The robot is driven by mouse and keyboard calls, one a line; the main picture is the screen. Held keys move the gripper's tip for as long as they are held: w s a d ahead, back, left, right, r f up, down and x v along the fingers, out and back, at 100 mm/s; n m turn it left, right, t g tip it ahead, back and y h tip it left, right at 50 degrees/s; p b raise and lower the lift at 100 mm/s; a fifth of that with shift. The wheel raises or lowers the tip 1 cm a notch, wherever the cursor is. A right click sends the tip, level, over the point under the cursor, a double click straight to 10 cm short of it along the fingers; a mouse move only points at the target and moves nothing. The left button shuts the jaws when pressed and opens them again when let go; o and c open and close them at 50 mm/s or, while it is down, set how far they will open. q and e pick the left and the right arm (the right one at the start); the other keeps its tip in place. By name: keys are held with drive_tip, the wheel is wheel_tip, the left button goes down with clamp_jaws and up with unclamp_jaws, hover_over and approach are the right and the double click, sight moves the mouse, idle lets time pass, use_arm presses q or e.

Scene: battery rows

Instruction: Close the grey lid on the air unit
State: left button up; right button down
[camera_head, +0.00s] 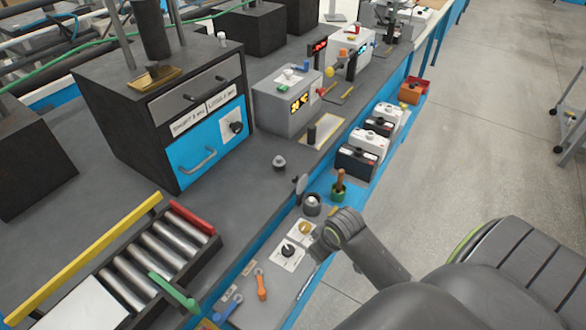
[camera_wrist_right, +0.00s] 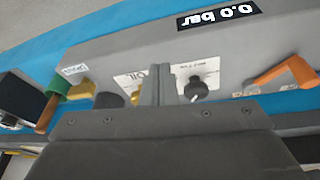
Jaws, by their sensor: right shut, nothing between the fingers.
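The air unit (camera_head: 270,272) is a low grey panel at the table's front edge, with a black knob (camera_head: 288,250) and a yellow knob (camera_head: 304,228). A grey disc (camera_head: 300,184), which looks like the lid, stands tilted up beside a dark round cup (camera_head: 312,204) with a pale top. My right gripper (camera_head: 318,242) is just in front of the knobs. In the right wrist view its fingers (camera_wrist_right: 163,88) are shut and empty, beside the black knob (camera_wrist_right: 198,87); the raised disc cannot be made out there. My left gripper is out of view.
A roller tray (camera_head: 150,265) is at the left. A "0.0 bar" display (camera_wrist_right: 218,13) shows.

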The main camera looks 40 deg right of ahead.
sight(298, 182)
drive_tip(key=w+d+r+n+y, duration=0.1)
drive_tip(key=w+d+r, duration=0.2)
drive_tip(key=w+r, duration=0.65)
drive_tip(key=w+d+r+n+y, duration=0.1)
drive_tip(key=w+d+r, duration=0.45)
drive_tip(key=w, duration=0.75)
drive_tip(key=shift+t, duration=0.4)
drive_tip(key=x, duration=0.2)
drive_tip(key=a+p+x, duration=0.1)
drive_tip(key=x, duration=0.5)
drive_tip(key=shift+w+a+r, duration=0.1)
drive_tip(key=shift+w+a, duration=0.2)
drive_tip(key=shift+a, duration=0.15)
drive_tip(key=s+p, duration=0.1)
drive_tip(key=s+d+p, duration=0.1)
drive_tip(key=s+p, duration=0.1)
drive_tip(key=shift+d+f, duration=0.15)
drive_tip(key=shift+f, duration=0.1)
drive_tip(key=shift+s+d, duration=0.1)
drive_tip(key=shift+s, duration=0.25)
drive_tip(key=shift+f, duration=0.15)
drive_tip(key=shift+w, duration=0.1)
